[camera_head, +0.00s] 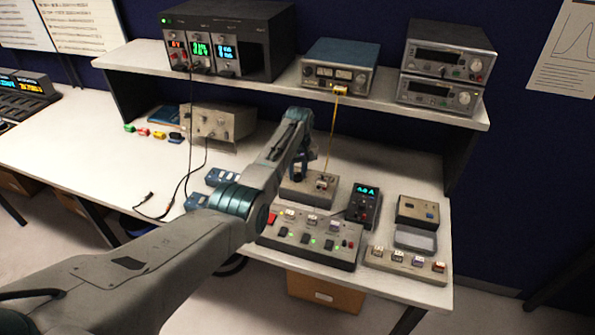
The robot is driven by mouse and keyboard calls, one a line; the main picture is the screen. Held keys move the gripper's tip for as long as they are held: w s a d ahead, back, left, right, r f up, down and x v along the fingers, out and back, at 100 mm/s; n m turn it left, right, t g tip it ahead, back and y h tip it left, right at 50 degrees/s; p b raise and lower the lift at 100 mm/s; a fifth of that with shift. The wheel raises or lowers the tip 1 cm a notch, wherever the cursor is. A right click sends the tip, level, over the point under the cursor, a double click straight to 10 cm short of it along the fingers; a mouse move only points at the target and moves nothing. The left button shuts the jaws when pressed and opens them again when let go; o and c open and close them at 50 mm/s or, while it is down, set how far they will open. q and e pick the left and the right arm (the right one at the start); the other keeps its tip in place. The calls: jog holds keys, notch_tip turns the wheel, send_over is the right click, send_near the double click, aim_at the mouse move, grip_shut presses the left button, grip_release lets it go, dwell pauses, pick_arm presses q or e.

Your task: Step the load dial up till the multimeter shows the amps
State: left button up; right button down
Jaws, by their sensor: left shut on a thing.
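My left gripper (299,174) is at the far end of the arm that crosses the bench from the lower left. Its fingers point down over a low grey box (291,195), which seems to be the load box. The gripper is shut on what appears to be the load dial, which my fingers and wrist hide. The multimeter (364,204) is a dark upright unit just right of that box. Its cyan display is lit, but its figures are too small to read surely. My right gripper is not in view.
A yellow lead (332,135) hangs from the blue-topped shelf instrument (341,68) to the grey box.

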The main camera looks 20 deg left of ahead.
aim_at(298, 174)
pick_arm(q)
jog(key=m+p, duration=0.1)
jog(key=m, duration=0.2)
jog(key=shift+r+m, duration=0.1)
jog(key=shift+m, duration=0.3)
jog(key=shift+m+p, duration=0.65)
jog(key=shift+m, duration=1.25)
jog(key=o, duration=1)
jog(key=shift+d+r+b, duration=0.15)
jog(key=shift+r+b, duration=1.2)
jog(key=shift+r, duration=4)
jog(key=shift+s+f, duration=0.1)
